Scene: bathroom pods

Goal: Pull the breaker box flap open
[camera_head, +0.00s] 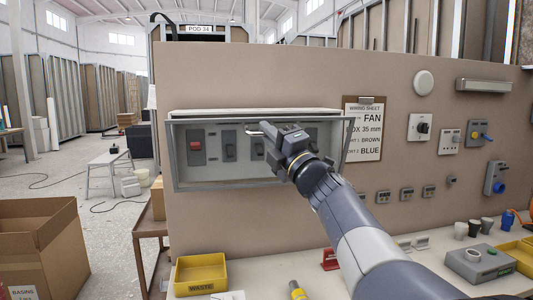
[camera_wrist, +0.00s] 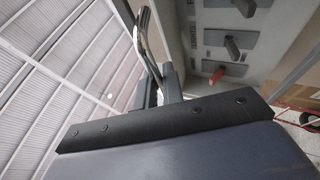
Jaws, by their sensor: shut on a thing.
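The breaker box (camera_head: 255,113) is a wide, shallow grey-white box on the beige wall panel. Several breakers show inside it, one of them red (camera_head: 196,142). The flap (camera_head: 235,185) is a thin grey frame across its front; I cannot tell how far it stands off the box. My gripper (camera_head: 268,132) is at the middle of the box front, high up, shut on what looks like the flap's pale metal handle. The curved handle (camera_wrist: 148,42) also shows in the wrist view, partly hidden by my gripper, with breakers (camera_wrist: 228,45) beyond it.
A clipboard (camera_head: 371,152) hangs right of the box, with sockets and switches farther right. A yellow bin (camera_head: 201,273) and other parts lie on the bench below. A cardboard box (camera_head: 45,245) stands at left. The space in front of the box's left half is clear.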

